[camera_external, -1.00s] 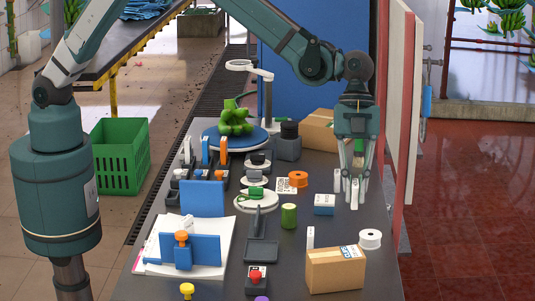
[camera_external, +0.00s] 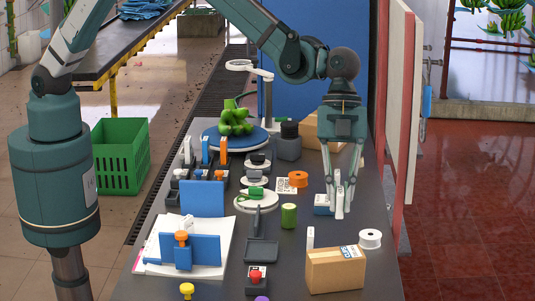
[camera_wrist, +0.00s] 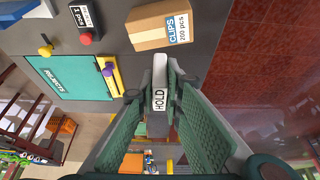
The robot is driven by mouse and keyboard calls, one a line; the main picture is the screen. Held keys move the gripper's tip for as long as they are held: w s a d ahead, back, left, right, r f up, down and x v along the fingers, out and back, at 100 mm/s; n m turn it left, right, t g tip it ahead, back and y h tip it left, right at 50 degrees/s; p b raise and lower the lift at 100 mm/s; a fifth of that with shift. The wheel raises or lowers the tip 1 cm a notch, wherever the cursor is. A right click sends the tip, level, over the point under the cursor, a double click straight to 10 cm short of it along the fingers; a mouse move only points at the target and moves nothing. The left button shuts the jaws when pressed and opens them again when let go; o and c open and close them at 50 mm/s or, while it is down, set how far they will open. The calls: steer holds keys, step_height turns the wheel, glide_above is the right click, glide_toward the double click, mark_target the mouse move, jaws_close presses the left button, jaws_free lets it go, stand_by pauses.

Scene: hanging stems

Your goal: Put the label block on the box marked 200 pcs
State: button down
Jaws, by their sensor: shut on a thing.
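My gripper (camera_external: 341,208) is shut on a white label block (camera_external: 339,199), held upright between the fingertips above the dark table. In the wrist view my gripper (camera_wrist: 170,97) has the label block (camera_wrist: 159,97) between its fingers, and its face reads HOLD. The brown box (camera_wrist: 161,24) in the wrist view has a label reading CLIPS 200 pcs. The same cardboard box (camera_external: 335,272) stands near the front right of the table in the external view, nearer the camera than my gripper. Its top is clear except for the label at its edge.
A white roll (camera_external: 370,239) and a small white upright block (camera_external: 310,237) stand between my gripper and the box. A blue-white block (camera_external: 322,205) is just left of my fingers. A green cylinder (camera_external: 289,215) stands farther left. A red-topped button (camera_external: 255,275) is left of the box.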

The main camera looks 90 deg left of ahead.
steer(key=shift+f+p, duration=0.4)
steer(key=shift+f, duration=2.7)
steer(key=shift+f, duration=1.85)
steer(key=shift+f, duration=0.15)
steer(key=c, duration=2.5)
jaws_free()
steer(key=shift+o, duration=0.2)
steer(key=v, duration=1.2)
steer(key=shift+b, duration=0.4)
steer(key=shift+a, duration=0.1)
